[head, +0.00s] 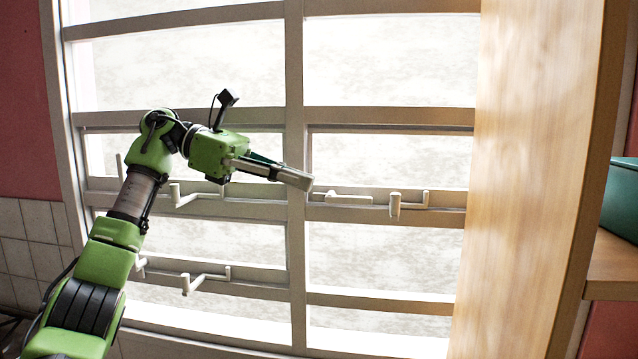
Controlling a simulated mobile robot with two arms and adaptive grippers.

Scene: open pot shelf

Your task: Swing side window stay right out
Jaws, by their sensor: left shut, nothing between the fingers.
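A large window with a pale grey frame (295,70) fills the middle of the head view. White stays sit on its rails: one in the left middle (196,195), one in the lower left (195,283), and one in the right middle (395,205) with a short white bar (350,198) beside it. Which one is the side window stay I cannot tell. My left gripper (308,183) is shut and empty, its fingers pointing right across the central upright, left of the right middle stay. It appears apart from the stays, though depth is hard to judge. My right gripper is not in view.
A tall wooden panel (530,160) stands right of the window and covers its edge. Behind it, a teal box (622,200) rests on a wooden shelf (612,262). White tiles (30,235) and a red wall (20,110) are at the left.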

